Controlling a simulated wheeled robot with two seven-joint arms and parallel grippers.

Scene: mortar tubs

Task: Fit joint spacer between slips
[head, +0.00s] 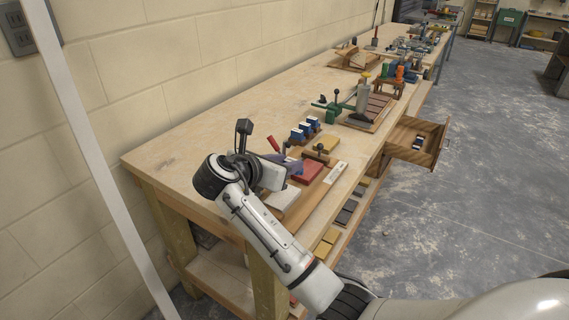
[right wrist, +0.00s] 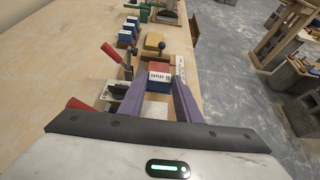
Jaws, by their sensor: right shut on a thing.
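My right gripper (head: 287,163) reaches over the near part of the bench. In the right wrist view its two purple fingers (right wrist: 160,84) are closed on a small blue spacer (right wrist: 159,78) with a white face marked in mm. A red slip (head: 309,171) lies on a wooden board just beyond the fingertips, and a pale slip (head: 282,199) lies nearer, partly under my arm. A yellow slip (head: 328,144) lies farther along. I cannot tell whether the spacer touches the slips. My left gripper is out of view.
Several blue spacers (head: 305,130) stand in a row behind the slips. A red-handled clamp (right wrist: 110,53) is close left of my fingers. A ball-topped knob (head: 320,147) stands beyond. An open drawer (head: 420,140) juts from the bench front. The bench's wall side is clear.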

